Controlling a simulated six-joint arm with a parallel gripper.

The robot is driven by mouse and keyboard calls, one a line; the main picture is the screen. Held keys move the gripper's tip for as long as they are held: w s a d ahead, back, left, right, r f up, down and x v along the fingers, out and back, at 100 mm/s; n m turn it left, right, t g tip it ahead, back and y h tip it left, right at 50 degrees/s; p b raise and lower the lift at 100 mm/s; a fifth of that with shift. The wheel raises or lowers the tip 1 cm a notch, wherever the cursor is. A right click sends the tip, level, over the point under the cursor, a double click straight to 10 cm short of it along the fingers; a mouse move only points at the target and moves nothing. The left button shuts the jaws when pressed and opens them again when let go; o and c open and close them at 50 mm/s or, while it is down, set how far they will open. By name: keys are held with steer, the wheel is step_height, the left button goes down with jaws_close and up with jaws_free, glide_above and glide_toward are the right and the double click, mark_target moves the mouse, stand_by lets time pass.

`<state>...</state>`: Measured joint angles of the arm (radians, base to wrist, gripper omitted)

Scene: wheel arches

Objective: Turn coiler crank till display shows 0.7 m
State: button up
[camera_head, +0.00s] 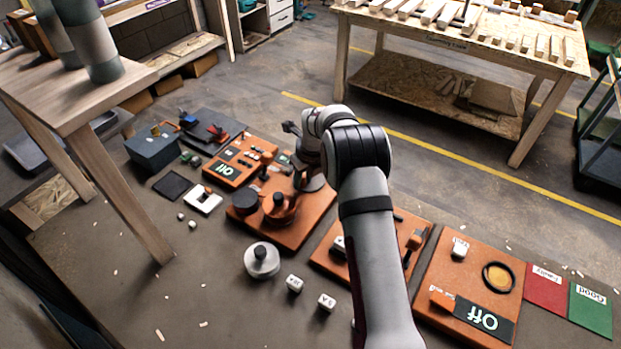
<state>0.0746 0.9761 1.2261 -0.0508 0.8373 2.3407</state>
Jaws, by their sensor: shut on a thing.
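The coiler appears to be the orange board (303,232) in the middle of the bench, with a dark round spool (245,201) and an orange round part with a dark knob (279,207) on it. My gripper (298,184) is low over the back of this board, beside the orange part, and mostly hidden by my wrist. Its fingers seem closed at the crank, but the crank handle and the exact contact are too small and covered to make out. I cannot see a length reading in metres on the coiler.
Another orange board (448,258) lies at right, beside red (545,285) and green (591,308) cards. A metal disc with a black knob (262,260) and small white blocks (294,284) lie in front.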

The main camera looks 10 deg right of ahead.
steer(key=shift+o, duration=0.5)
steer(key=shift+w+a, duration=0.65)
steer(key=shift+a, duration=0.05)
steer(key=shift+w+a+f, duration=0.1)
steer(key=shift+w, duration=0.75)
steer(key=shift+c, duration=0.5)
steer(key=shift+w+d, duration=0.2)
steer(key=shift+w, duration=1)
steer(key=shift+w+d, duration=0.55)
steer(key=shift+w, duration=0.1)
steer(key=shift+w+d, duration=0.25)
steer(key=shift+d, duration=0.25)
steer(key=o, duration=0.8)
steer(key=shift+o, duration=0.2)
